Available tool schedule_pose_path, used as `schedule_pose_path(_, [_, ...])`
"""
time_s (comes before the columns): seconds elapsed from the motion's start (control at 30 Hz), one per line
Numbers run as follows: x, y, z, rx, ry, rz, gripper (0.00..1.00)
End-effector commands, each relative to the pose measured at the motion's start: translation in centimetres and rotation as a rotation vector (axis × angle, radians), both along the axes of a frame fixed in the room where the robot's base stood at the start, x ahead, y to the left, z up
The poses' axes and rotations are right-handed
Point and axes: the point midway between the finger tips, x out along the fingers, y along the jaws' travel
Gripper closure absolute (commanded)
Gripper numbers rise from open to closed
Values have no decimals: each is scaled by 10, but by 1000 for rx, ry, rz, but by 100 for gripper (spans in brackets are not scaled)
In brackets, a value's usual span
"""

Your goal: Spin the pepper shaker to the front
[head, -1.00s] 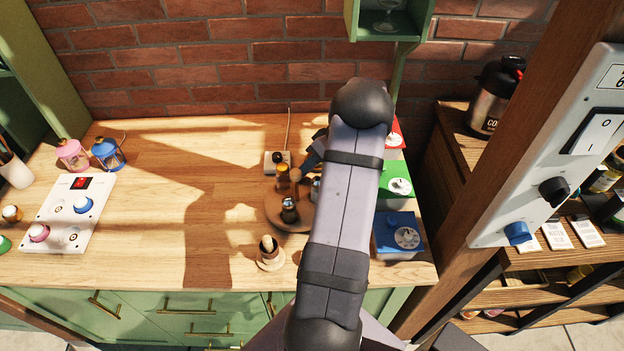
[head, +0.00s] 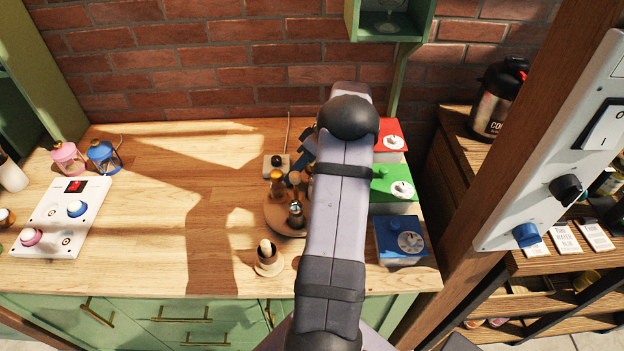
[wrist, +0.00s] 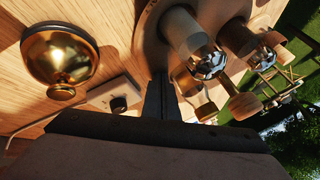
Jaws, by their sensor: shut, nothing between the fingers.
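A round wooden turntable (head: 272,222) sits on the counter, partly hidden by my arm. A dark shaker with a shiny top (head: 296,214) stands near its front. A wooden-knobbed piece (head: 294,178) and an amber-topped one (head: 277,178) are farther back. I cannot tell which is the pepper shaker. In the wrist view two shakers with faceted metal tops show, one nearer (wrist: 205,60) and one to its right (wrist: 268,52). My gripper (wrist: 162,82) is shut and empty, its tip at the turntable's edge beside the shakers; whether it touches is unclear.
A small box with a black knob (head: 276,162) is behind the turntable. A wooden cup with a pestle-like piece (head: 267,262) stands in front. The counter's middle left is clear.

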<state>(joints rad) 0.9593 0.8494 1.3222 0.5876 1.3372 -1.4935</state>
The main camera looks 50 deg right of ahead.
Motion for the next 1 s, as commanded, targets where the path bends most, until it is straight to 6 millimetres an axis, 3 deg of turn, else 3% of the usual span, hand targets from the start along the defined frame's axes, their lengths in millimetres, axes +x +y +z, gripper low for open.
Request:
schedule_pose_path(0.67, [1, -2, 0, 0, 0, -2, 100])
schedule_pose_path(1.0, [7, -25, 0, 0, 0, -2, 100])
